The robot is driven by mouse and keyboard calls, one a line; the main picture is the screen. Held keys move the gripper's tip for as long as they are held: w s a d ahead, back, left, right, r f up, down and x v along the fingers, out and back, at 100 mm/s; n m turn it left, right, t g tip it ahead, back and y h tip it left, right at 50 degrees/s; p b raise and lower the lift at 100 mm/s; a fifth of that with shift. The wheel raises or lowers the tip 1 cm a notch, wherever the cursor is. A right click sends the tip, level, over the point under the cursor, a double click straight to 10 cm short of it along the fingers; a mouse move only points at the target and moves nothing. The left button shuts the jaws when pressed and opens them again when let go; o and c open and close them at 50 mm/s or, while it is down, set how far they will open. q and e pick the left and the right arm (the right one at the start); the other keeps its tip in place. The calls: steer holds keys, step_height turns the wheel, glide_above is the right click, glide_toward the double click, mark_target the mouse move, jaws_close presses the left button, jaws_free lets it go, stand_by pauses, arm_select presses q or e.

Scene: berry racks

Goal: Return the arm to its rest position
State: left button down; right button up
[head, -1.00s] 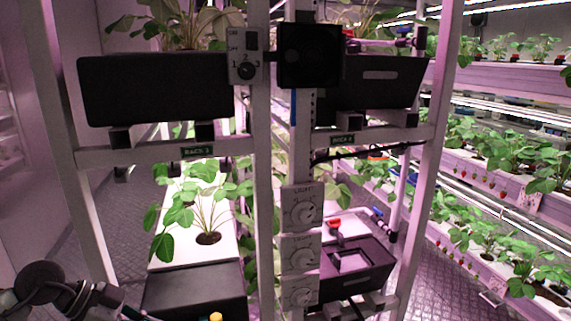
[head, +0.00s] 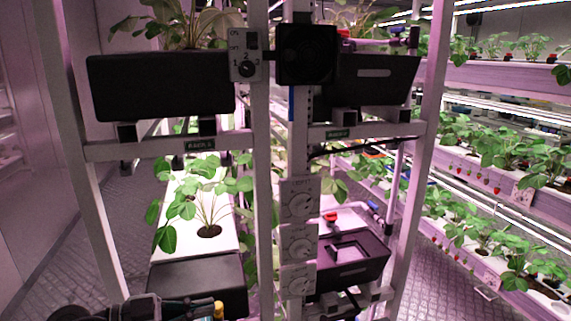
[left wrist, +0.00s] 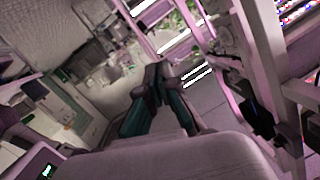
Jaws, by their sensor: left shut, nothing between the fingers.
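My left gripper (head: 208,309) shows at the bottom edge of the head view, partly cut off. It lies in front of the lower black box at the left rack and points right. In the left wrist view its two teal-and-dark fingers (left wrist: 155,70) come together at the tips, with nothing held between them. My right gripper is in neither view.
A white rack post (head: 263,180) stands close ahead, beside three dial panels (head: 300,243). Black boxes (head: 160,87) sit on the rack, with a lower one (head: 198,278) near my gripper. A small yellow part (head: 219,311) is beside the gripper. Strawberry shelves (head: 490,80) line the right.

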arm_select(q)
steer(key=s+a+f+n+t+y, duration=0.3)
steer(key=a+f+n+t+y, duration=0.6)
steer(key=n+y, duration=0.75)
steer(key=s+d+f+m+g+h, duration=0.1)
steer(key=s+d+f+g, duration=0.1)
steer(key=s+f+g, duration=0.7)
steer(key=s+d+f+m+g+h, duration=0.15)
steer(key=s+f+g, duration=0.4)
steer(key=s, duration=0.75)
step_height(320, 180, down, 29)
steer(key=s+b, duration=0.1)
steer(key=b, duration=0.2)
steer(key=s+a+f+b, duration=0.1)
steer(key=s+a+f, duration=0.1)
steer(key=s+f, duration=1.4)
steer(key=shift+s+a+f+y, duration=0.3)
steer(key=shift+f+y, duration=0.1)
steer(key=shift+f, duration=0.45)
steer(key=shift+g, duration=0.25)
